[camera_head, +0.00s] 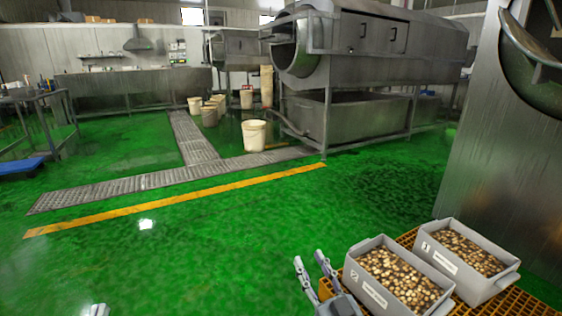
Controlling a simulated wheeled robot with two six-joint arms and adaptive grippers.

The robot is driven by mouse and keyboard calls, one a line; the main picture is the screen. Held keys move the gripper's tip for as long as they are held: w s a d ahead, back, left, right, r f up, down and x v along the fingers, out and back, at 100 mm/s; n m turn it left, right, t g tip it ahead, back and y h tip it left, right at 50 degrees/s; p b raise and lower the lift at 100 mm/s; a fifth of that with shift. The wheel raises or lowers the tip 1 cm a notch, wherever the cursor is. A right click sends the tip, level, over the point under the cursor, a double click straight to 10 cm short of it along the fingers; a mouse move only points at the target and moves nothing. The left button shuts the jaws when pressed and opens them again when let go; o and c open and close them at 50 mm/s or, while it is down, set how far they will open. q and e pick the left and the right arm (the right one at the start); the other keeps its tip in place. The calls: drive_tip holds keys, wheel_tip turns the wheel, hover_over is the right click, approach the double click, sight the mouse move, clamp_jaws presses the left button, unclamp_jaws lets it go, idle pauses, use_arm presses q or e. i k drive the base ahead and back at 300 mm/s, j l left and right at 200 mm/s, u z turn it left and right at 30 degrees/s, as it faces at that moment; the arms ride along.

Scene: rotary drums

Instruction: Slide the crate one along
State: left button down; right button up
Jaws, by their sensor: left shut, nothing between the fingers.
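Two grey crates stand side by side on an orange grated platform (518,301) at the lower right. The left crate (357,275) and the right crate (464,279) are both filled with small brown and tan round pieces, and each has a white label on its near-left wall. My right gripper (309,260) is open and empty, just left of the left crate, its fingers pointing up and apart. I cannot tell if its body touches the crate. Only the tip of my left gripper (99,311) shows at the bottom left edge, shut and far from the crates.
A large steel drum machine (365,45) stands at the back, with white buckets (254,135) beside it. A tall steel panel (505,150) rises behind the crates at right. The green floor (200,240) is clear in front, with a yellow line and drain grating across it.

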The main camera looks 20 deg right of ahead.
sight(479, 269)
drive_tip(key=i+z, duration=0.75)
drive_tip(key=z, duration=0.15)
drive_tip(key=i+j+z, duration=0.2)
drive_tip(key=i+z, duration=0.25)
drive_tip(key=z, duration=3)
drive_tip(key=l, duration=0.1)
